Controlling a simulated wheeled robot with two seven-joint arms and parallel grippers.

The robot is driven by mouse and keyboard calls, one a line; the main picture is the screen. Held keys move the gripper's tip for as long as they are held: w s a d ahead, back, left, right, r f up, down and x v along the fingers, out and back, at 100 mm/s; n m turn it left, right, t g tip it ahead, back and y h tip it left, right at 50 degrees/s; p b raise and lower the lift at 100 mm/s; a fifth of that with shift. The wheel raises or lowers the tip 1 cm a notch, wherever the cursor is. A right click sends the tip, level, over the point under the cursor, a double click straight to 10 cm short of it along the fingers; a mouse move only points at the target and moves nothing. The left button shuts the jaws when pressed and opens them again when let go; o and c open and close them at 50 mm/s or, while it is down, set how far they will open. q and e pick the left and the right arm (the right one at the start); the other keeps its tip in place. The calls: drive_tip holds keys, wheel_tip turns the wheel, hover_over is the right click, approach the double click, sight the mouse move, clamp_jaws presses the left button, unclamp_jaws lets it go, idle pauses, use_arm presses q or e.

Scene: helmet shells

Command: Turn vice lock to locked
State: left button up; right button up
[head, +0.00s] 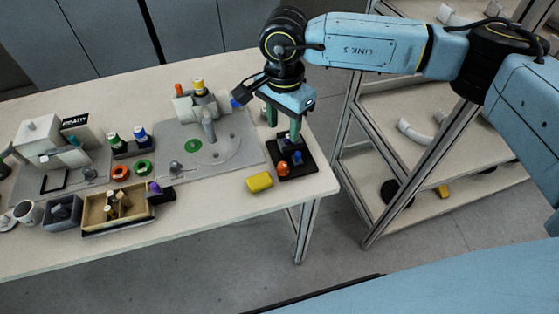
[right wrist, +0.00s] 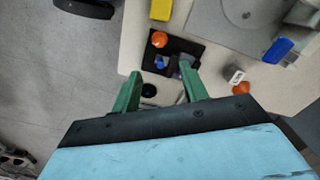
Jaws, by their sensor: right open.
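A small black base (head: 297,172) sits at the right end of the table, with an orange knob (head: 283,169) and a blue knob (head: 297,157) on it. Which part is the vice lock, and how it is set, I cannot tell. My right gripper (head: 283,124) is open and points down above the far side of this base. In the right wrist view, the black base (right wrist: 187,48), orange knob (right wrist: 159,40) and blue knob (right wrist: 160,62) lie beyond the green fingers (right wrist: 160,74). A small grey part (right wrist: 185,66) shows by one fingertip. My left gripper is not in view.
A yellow block (head: 259,182) lies just left of the base. A grey plate (head: 240,150) with a machine (head: 207,112) and blue piece (head: 234,103) stands further left. A wooden box (head: 98,214) and several jars are at the left. A shelf rack (head: 385,160) stands right of the table.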

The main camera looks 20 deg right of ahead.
sight(283, 165)
wheel_tip(283, 165, down, 13)
drive_tip(key=shift+s+f, duration=0.1)
drive_tip(key=shift+f, duration=0.1)
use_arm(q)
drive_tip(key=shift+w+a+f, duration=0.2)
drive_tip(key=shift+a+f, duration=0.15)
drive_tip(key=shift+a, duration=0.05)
use_arm(e)
clamp_jaws()
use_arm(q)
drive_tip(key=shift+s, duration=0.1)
